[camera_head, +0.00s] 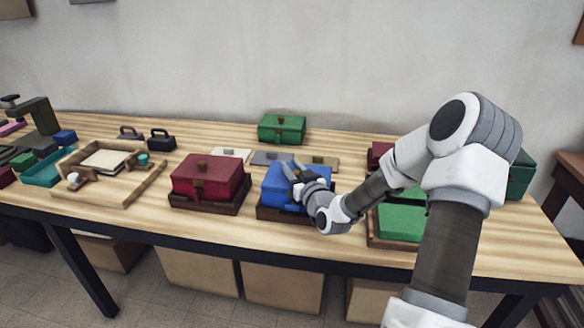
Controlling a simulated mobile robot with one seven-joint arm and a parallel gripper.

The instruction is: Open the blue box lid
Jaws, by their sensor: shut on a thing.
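The blue box (280,186) stands on a dark wooden base near the front edge of the table, in the middle of the head view. Its lid looks down. My gripper (292,172) is at the top of the blue box, reaching in from the right, and is shut on the lid's handle area. The fingers and wrist hide the handle and the box's right side, so the exact grip is hard to see.
A red box (205,178) stands close to the left. A green box (282,129) is behind. A green box (400,222) sits at right under my arm. A wooden tray (120,194) lies farther left. The table front (215,228) has a narrow bare strip.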

